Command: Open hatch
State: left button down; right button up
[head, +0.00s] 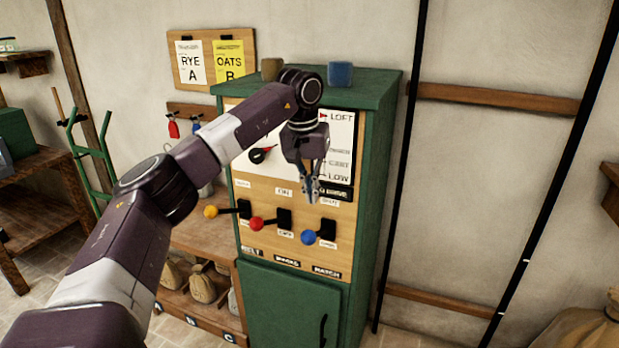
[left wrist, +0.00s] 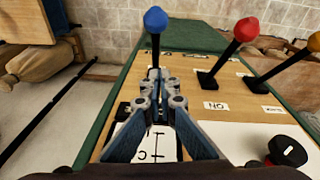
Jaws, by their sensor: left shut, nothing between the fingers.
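A green control cabinet (head: 375,180) has a wooden panel with three levers. The blue-knobbed lever (head: 308,237) is at the right, above the label HATCH (head: 327,272). It also shows in the left wrist view (left wrist: 155,20), its stem running down behind the fingertips. My left gripper (head: 312,198) hangs in front of the panel, just above the blue knob in the head view. Its fingers (left wrist: 160,85) are closed and empty, and I see no clear contact with the lever. My right gripper is in neither view.
A red-knobbed lever (head: 256,224) and a yellow-knobbed lever (head: 210,211) stand left of the blue one. A black knob (left wrist: 287,151) is higher on the panel. A green door (head: 290,305) is below.

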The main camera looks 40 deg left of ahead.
aim_at(318, 234)
pick_arm(q)
jog(key=s+f, duration=0.1)
jog(key=s+d+f+p, duration=0.1)
jog(key=f, duration=0.1)
jog(key=s+f+p, duration=0.1)
jog(key=f, duration=0.1)
jog(key=shift+d, duration=0.15)
dwell(0.4)
